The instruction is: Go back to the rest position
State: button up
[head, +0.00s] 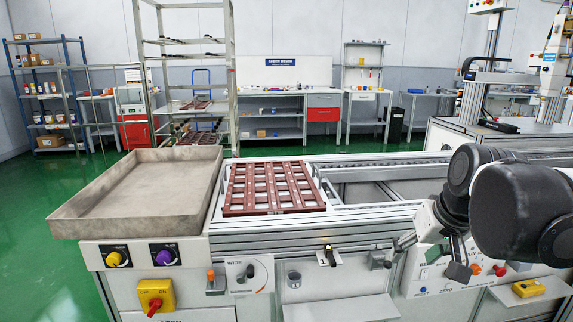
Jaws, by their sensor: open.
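My gripper (432,257) is at the right of the head view, in front of the conveyor's control panel. Its fingers are spread apart and nothing shows between them. My dark arm reaches in from the right edge and hides part of the panel and conveyor behind it. A reddish-brown slotted tray (273,209) lies on the conveyor (262,231), to the left of my gripper and well apart from it.
A shallow grey metal bin (138,183) stands left of the brown tray. The front has knobs, a yellow switch box (155,297), levers and a small shelf (340,308). A yellow box (528,288) sits below my arm. Racks and benches stand far behind.

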jog(key=s+a+f+t, duration=0.1)
jog(key=s+a+f, duration=0.25)
jog(key=s, duration=0.25)
jog(key=s+a+f+t, duration=0.1)
jog(key=s+a+f, duration=0.1)
jog(key=s+f, duration=0.3)
notch_tip(320, 180, up, 18)
jog(key=p, duration=1.6)
jog(key=shift+s+d+f+n+h, duration=0.15)
jog(key=shift+s+d+n+h, duration=0.15)
jog(key=shift+s, duration=0.1)
